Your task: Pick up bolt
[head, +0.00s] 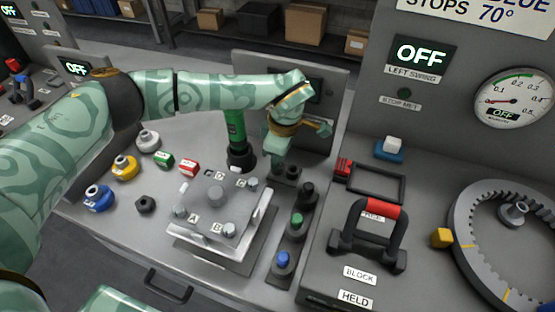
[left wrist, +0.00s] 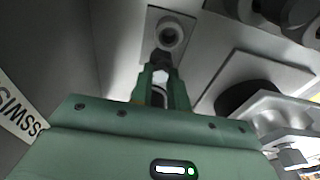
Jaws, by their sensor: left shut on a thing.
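My left gripper (head: 282,167) reaches in from the left and points down over the far end of a row of small dark holders. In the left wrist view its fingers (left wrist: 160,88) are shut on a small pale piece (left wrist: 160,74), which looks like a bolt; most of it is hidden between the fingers. A dark holder with a pale ring (left wrist: 168,36) lies just beyond the fingertips. Grey bolts stand on the lettered plate (head: 203,208), with one near A (head: 180,211), one near B (head: 229,229) and one near C (head: 253,183). A dark hole shows near D. My right gripper is not visible.
Black (head: 307,191), green (head: 297,220) and blue (head: 283,260) pieces stand in the row. A green-and-black upright tool (head: 237,140) stands behind the plate. A red-handled block (head: 371,230) is at right. Blue, yellow and grey knobs sit at left.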

